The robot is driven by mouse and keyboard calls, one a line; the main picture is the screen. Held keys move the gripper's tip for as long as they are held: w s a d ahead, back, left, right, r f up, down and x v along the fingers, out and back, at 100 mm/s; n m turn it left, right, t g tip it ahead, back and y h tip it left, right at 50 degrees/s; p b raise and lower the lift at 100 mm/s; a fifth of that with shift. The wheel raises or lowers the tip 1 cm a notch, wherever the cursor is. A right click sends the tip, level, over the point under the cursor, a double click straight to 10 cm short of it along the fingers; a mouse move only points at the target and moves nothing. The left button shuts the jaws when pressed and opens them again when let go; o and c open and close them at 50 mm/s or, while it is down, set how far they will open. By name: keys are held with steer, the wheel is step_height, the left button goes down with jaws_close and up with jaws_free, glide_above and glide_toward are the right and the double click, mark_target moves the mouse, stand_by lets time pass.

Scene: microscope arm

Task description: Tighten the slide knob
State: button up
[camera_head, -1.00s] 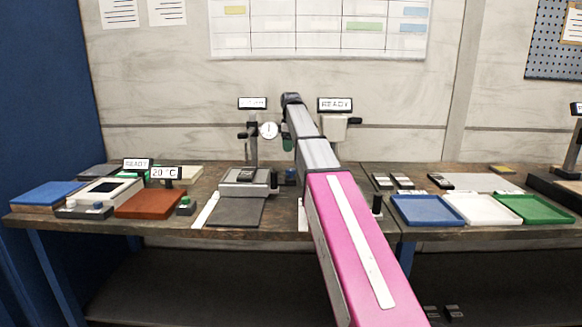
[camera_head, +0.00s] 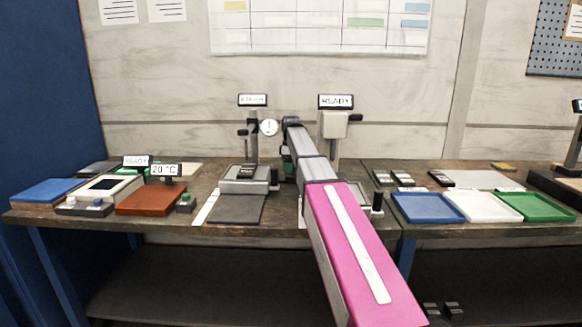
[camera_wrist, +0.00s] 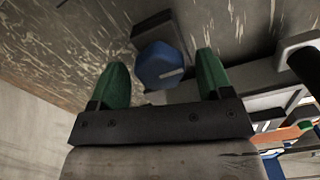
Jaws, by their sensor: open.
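The slide knob appears as a blue faceted knob (camera_wrist: 160,66) on a dark grey block, in the upper middle of the wrist view. A pale mark shows on its face. My gripper (camera_wrist: 161,60) is open, with one green finger on each side of the knob and visible gaps between. I cannot tell whether the fingertips are at the knob's depth. In the head view my arm hides most of the gripper and the knob; only a bit of green finger shows beside the arm's far end.
Blue (camera_head: 427,208), white (camera_head: 480,207) and green (camera_head: 534,207) trays lie to the right. A black upright peg (camera_head: 377,203) stands near my arm.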

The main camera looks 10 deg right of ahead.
steer(key=shift+c, duration=0.3)
steer(key=c, duration=0.9)
steer(key=shift+o, duration=0.2)
